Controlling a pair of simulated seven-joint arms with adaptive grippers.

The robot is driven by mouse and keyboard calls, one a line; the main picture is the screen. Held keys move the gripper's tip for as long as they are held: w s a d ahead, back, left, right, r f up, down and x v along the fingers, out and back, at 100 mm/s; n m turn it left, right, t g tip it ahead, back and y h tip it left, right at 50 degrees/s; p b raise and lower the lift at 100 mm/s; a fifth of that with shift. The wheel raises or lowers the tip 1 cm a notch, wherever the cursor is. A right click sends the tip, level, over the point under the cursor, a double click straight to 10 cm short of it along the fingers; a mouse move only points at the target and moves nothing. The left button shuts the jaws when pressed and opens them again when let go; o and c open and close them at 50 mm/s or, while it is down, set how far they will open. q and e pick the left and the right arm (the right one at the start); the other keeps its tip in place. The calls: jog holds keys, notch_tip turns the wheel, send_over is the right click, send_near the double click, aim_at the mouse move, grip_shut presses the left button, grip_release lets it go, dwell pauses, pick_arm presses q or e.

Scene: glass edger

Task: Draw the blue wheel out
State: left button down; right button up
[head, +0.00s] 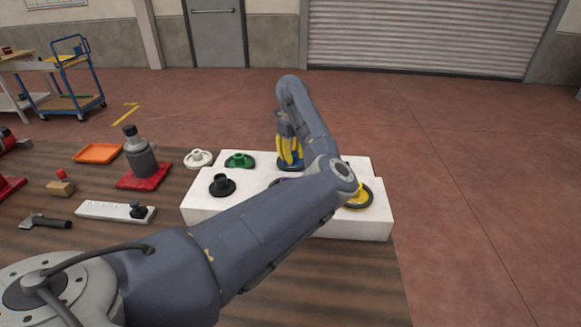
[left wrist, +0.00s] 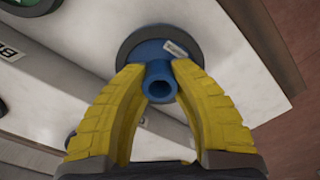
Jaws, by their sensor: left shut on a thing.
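The blue wheel (left wrist: 150,50) has a dark rim and a hollow blue hub, with a small white label on its face. It sits at the white stepped block (head: 218,208), on the upper back step. My left gripper (left wrist: 160,84) has its yellow fingers closed around the hub in the left wrist view. In the head view my left gripper (head: 289,158) points down over the wheel, and the wheel's dark blue rim (head: 290,168) shows below the fingers. Whether the wheel is lifted off the block cannot be told. My right gripper is not in view.
Floor right of the table is clear.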

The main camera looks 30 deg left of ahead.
pick_arm(q)
jog(key=shift+r, duration=2.45)
jog(key=shift+r, duration=0.15)
jog(key=shift+r, duration=1.85)
